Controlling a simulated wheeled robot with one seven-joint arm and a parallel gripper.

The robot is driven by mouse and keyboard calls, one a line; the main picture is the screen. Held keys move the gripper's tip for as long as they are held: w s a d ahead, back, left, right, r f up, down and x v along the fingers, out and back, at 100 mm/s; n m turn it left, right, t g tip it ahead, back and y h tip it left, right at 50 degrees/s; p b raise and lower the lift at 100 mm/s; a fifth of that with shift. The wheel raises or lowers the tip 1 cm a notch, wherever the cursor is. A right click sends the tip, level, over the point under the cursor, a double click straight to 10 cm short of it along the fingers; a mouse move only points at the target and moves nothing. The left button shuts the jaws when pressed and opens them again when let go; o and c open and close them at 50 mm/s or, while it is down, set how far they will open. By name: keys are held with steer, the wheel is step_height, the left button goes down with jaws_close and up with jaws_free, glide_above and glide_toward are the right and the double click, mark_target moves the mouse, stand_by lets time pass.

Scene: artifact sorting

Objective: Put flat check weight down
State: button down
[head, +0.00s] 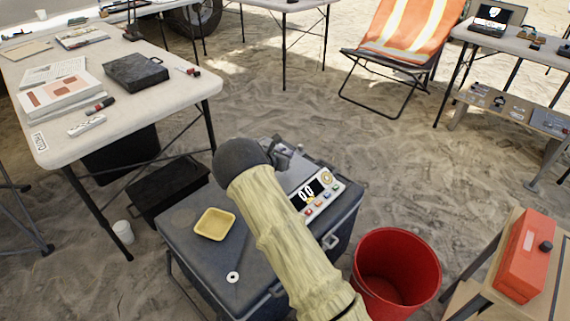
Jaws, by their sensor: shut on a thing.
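My arm in a tan sleeve rises from the bottom to a dark rounded joint above the dark blue-grey case (185,255). Grey parts of my gripper (284,158) show just right of that joint, over the back of the case. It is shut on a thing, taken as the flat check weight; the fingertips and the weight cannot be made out. A scale (331,194) on the case reads 0.0, its left part hidden by my arm. A shallow yellow tray (214,224) and a small white ring-shaped piece (232,277) lie on the case lid, apart from my gripper.
A red bucket (397,270) stands right of the case. A red box (526,255) is on a wooden stand at the right. A table (150,100) with papers and a black case (135,72) is at the left. An orange folding chair (405,35) stands behind on sand.

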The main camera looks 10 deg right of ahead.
step_height(320, 180, down, 5)
steer(key=shift+r+b, duration=0.2)
steer(key=shift+b, duration=0.4)
steer(key=shift+f, duration=0.1)
steer(key=c, duration=1.3)
jaws_free()
steer(key=shift+r, duration=0.2)
steer(key=p+v, duration=0.2)
steer(key=v, duration=1)
steer(key=shift+p, duration=0.4)
